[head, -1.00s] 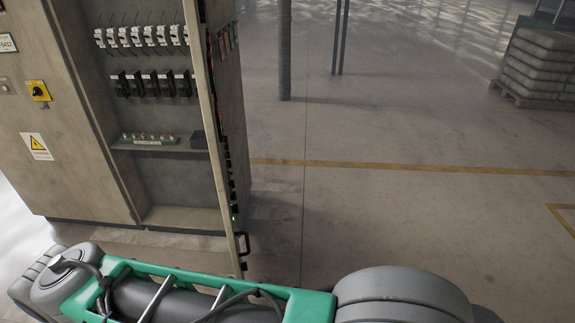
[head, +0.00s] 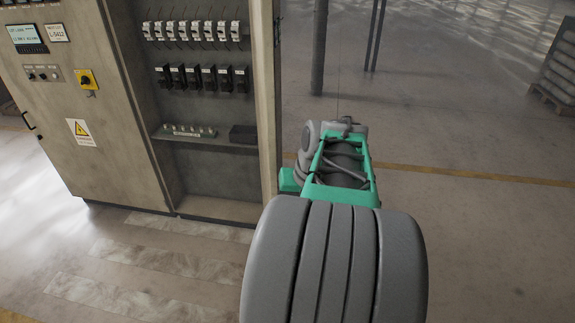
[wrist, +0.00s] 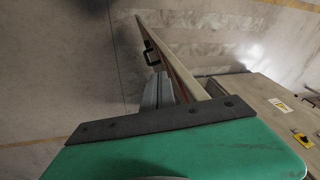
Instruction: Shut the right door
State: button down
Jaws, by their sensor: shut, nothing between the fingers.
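The cabinet's right door (head: 267,90) stands open, seen nearly edge-on in the head view at the right side of the cabinet's open bay. In the wrist view the door (wrist: 178,66) runs slantwise away from me, with a black handle (wrist: 151,55) on its outer face. My gripper (wrist: 157,90) is shut and empty, its grey fingers beside the door on the handle side, close to its face. I cannot tell whether they touch it. In the head view my arm covers the door's lower part and the gripper is hidden.
The grey cabinet's left door (head: 100,140) is shut, with a yellow switch (head: 87,79) and a warning label. The open bay holds breakers (head: 192,30) and black modules. A pole (head: 319,45) and stacked sacks (head: 562,65) stand farther back. Floor in front and right is clear.

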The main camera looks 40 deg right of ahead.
jog(key=s+d+r+n+t+y+p, duration=0.1)
jog(key=d+r+t, duration=0.1)
jog(key=d+r, duration=0.35)
jog(key=s+d+r+n+t+y, duration=0.1)
jog(key=d+r, duration=0.2)
jog(key=r, duration=0.5)
jog(key=w+a+f+b, duration=0.1)
jog(key=w+a+f, duration=0.4)
jog(key=w+f, duration=0.3)
jog(key=shift+a, duration=0.2)
jog(key=shift+w+f, duration=0.1)
